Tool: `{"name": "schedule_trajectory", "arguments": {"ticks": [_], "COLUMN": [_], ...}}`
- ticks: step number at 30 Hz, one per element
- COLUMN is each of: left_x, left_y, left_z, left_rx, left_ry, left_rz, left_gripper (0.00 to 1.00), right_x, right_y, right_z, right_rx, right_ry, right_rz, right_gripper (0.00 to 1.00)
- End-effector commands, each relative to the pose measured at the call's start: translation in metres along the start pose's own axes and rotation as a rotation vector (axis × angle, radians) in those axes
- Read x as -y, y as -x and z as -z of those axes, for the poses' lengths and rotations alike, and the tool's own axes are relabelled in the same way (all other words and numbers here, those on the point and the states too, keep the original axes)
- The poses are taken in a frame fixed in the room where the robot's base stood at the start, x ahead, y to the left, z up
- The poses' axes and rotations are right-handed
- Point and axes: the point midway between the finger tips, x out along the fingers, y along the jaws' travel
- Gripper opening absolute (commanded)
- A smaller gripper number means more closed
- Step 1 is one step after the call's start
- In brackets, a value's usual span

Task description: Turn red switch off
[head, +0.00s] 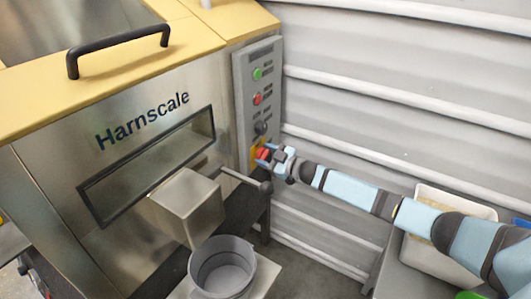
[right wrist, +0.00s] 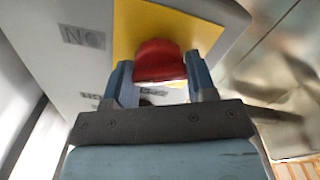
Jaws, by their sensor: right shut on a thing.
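The red switch (right wrist: 160,62) sits on a yellow plate (right wrist: 205,35) low on the grey control panel (head: 241,85). In the right wrist view it is between the two fingers of my right gripper (right wrist: 158,82), which is shut on it. In the head view the red switch (head: 263,154) shows at the tip of my right gripper (head: 268,156), at the panel's lower end, partly covered by the gripper. The lettering near the switch is partly hidden, so its setting cannot be told. My left gripper is not in view.
Above the switch, the panel has a green button (head: 257,74), a red button (head: 257,99) and a black knob (head: 260,128). A lever (head: 246,181) sticks out just below my right gripper. A grey bucket (head: 222,268) stands under the steel chute (head: 187,207). A white bin (head: 478,207) is at right.

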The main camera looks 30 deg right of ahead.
Motion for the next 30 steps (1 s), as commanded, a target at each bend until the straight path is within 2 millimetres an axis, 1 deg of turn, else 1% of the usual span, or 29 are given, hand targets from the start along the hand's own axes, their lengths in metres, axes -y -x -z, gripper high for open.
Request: {"name": "schedule_trajectory", "arguments": {"ticks": [4, 11, 21, 30], "left_x": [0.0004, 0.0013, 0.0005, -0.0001], "left_y": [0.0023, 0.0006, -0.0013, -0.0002], "left_z": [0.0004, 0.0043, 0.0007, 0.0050], "left_rx": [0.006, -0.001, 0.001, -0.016], "left_ry": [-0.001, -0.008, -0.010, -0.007], "left_rz": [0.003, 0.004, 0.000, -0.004], "left_gripper": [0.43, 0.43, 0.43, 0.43], "right_x": [0.0011, 0.0025, 0.0037, 0.0050], "right_y": [0.0000, 0.0003, 0.0003, 0.0003], "right_z": [0.0003, -0.0012, -0.0024, -0.0035], "right_rx": [0.001, 0.001, 0.000, 0.000], "right_ry": [0.138, 0.357, 0.680, 0.922], "right_rz": [0.000, 0.001, 0.001, 0.001], "right_gripper": [0.28, 0.28, 0.28, 0.28]}}
